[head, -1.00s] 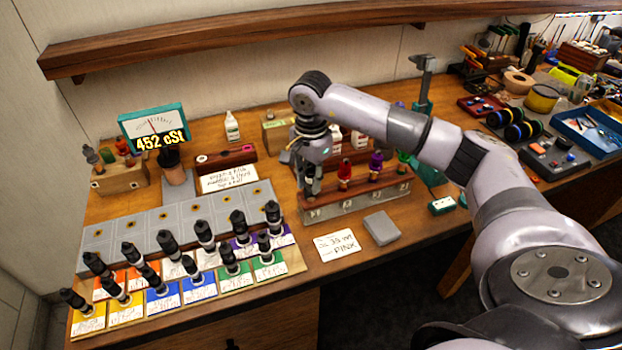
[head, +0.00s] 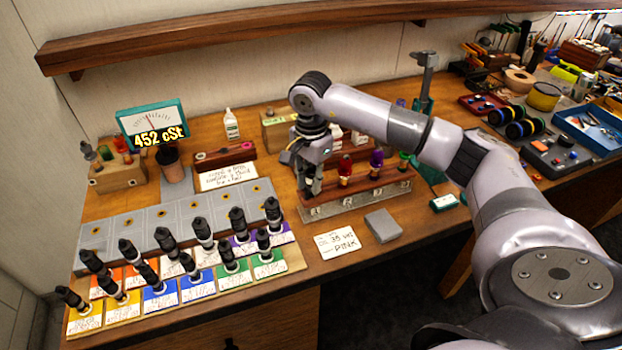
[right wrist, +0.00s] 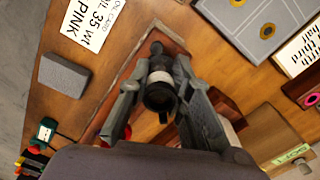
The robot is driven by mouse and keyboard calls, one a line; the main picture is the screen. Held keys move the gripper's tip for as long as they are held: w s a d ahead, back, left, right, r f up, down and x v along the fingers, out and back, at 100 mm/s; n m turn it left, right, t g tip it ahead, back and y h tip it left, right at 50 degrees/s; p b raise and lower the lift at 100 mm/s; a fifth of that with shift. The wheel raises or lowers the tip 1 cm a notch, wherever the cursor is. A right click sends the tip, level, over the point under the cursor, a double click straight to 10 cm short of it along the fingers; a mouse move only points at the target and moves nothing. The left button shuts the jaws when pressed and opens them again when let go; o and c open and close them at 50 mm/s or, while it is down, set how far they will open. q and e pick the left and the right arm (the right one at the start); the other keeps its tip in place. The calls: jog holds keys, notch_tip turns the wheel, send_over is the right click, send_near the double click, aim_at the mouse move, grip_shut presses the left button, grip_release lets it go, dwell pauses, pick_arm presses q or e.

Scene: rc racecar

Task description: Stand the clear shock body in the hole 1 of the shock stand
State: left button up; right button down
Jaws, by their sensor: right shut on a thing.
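The shock stand (head: 396,194) is a wooden rack with a grey numbered front face, near the front of the bench. Red, purple and green shock bodies stand in its other holes. My right gripper (head: 312,188) is at the stand's left end, by hole 1, pointing down. In the right wrist view its fingers (right wrist: 158,82) are shut on the shock body (right wrist: 160,77), which shows a black collar and a pale, clear band. The fingers hide much of this body in the head view. I cannot tell whether its lower end is inside the hole. My left gripper is not in view.
A board of black-capped bottles on coloured cards (head: 290,262) lies to the left. A grey block (head: 382,225) and a PINK note (head: 337,243) lie in front of the stand. A meter reading 452 cSt (head: 153,125) stands at the back left.

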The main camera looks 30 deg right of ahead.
jog(key=shift+f+b, duration=0.35)
jog(key=shift+f, duration=0.15)
jog(key=c, duration=1.4)
grip_release()
jog(key=shift+o, duration=0.2)
jog(key=shift+r, duration=0.15)
notch_tip(320, 180, up, 12)
jog(key=shift+f, duration=0.2)
